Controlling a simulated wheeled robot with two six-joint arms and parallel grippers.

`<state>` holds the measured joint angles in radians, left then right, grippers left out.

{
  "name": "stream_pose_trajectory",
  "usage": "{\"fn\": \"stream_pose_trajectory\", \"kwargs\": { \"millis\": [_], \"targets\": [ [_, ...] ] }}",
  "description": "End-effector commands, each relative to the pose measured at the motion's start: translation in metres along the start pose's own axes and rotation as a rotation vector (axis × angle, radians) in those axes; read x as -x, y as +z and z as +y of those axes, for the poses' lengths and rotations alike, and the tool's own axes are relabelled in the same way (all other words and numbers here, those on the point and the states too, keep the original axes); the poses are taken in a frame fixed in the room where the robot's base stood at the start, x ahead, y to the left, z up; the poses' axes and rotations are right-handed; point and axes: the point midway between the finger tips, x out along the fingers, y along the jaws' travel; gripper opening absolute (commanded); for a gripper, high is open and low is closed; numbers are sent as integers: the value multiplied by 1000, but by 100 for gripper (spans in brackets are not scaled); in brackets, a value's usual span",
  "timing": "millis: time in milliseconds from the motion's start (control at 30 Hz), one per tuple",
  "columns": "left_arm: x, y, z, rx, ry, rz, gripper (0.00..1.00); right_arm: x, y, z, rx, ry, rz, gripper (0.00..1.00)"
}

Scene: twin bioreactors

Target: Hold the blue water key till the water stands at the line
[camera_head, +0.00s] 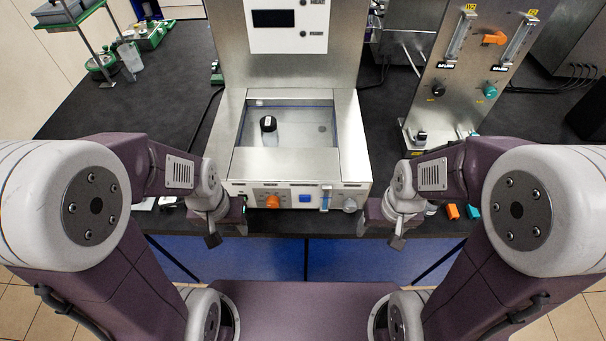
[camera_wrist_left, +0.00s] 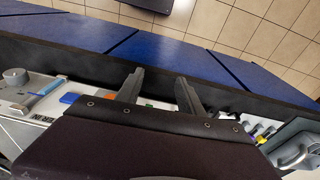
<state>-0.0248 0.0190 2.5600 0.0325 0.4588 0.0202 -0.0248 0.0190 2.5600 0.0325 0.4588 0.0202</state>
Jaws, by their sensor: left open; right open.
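The steel bath (camera_head: 355,135) stands mid-table, with a blue line around its inner wall and a black-capped bottle (camera_head: 268,125) inside. The water level against the line is too unclear to tell. The blue water key (camera_head: 305,198) is on its front panel, between an orange knob (camera_head: 272,201) and a clear gauge with blue in it (camera_head: 326,198). The key also shows in the left wrist view (camera_wrist_left: 69,98). My left gripper (camera_head: 213,240), its open fingers showing in the wrist view (camera_wrist_left: 160,88), is left of the key, touching nothing visible. My right gripper (camera_head: 397,242) is right of the panel, its fingers mostly hidden.
A grey knob (camera_head: 350,204) sits at the panel's right end. A steel panel with flow tubes (camera_head: 450,90) stands right. Orange (camera_head: 453,212) and teal (camera_head: 473,212) pieces lie near the right front edge. A green rack (camera_head: 70,18) stands far left; the left tabletop is mostly clear.

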Motion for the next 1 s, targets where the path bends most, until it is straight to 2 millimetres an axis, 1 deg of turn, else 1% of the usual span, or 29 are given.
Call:
{"fn": "stream_pose_trajectory", "kwargs": {
  "millis": [300, 333, 367, 400, 467, 500, 1000],
  "targets": [
    [0, 0, 0, 0, 0, 0, 45, 0, 0, 0, 0, 0, 0, 69],
    [0, 0, 0, 0, 0, 0, 42, 0, 0, 0, 0, 0, 0, 69],
    [0, 0, 0, 0, 0, 0, 34, 0, 0, 0, 0, 0, 0, 69],
    [0, 0, 0, 0, 0, 0, 23, 0, 0, 0, 0, 0, 0, 69],
    [0, 0, 0, 0, 0, 0, 6, 0, 0, 0, 0, 0, 0, 69],
    [0, 0, 0, 0, 0, 0, 0, 0, 0, 0, 0, 0, 0, 69],
    [0, 0, 0, 0, 0, 0, 0, 0, 0, 0, 0, 0, 0, 69]
  ]
}}
